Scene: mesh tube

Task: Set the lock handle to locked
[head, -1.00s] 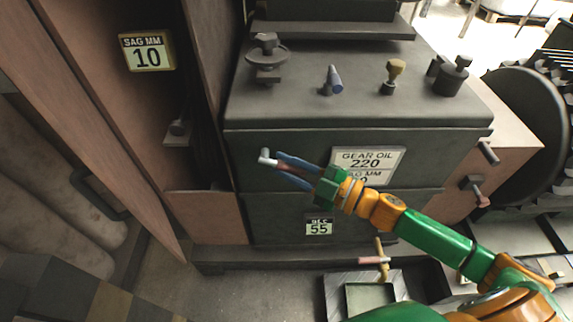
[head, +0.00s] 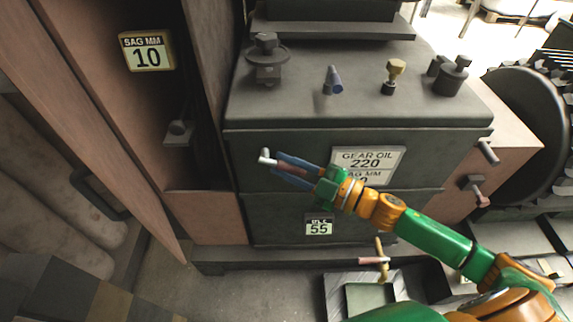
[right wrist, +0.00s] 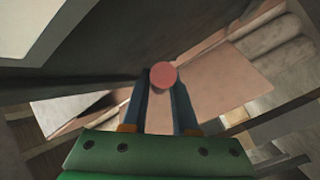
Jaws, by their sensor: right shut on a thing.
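My right gripper (head: 279,165) reaches in from the lower right, in front of the dark cabinet face (head: 285,150). Its two blue fingers are shut on a handle (head: 265,157) with a pale metal elbow at its left end and a reddish grip. Most of the grip is hidden between the fingers. In the right wrist view the round reddish end of the handle (right wrist: 163,75) sits between the fingertips. I take this to be the lock handle; no locked or unlocked mark is readable beside it. My left gripper is out of view.
A "GEAR OIL 220" plate (head: 366,160) is just behind my right wrist. A pink-gripped crank (head: 376,260) is below, and another handle (head: 474,187) is at the right. An open panel (head: 140,100) stands left.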

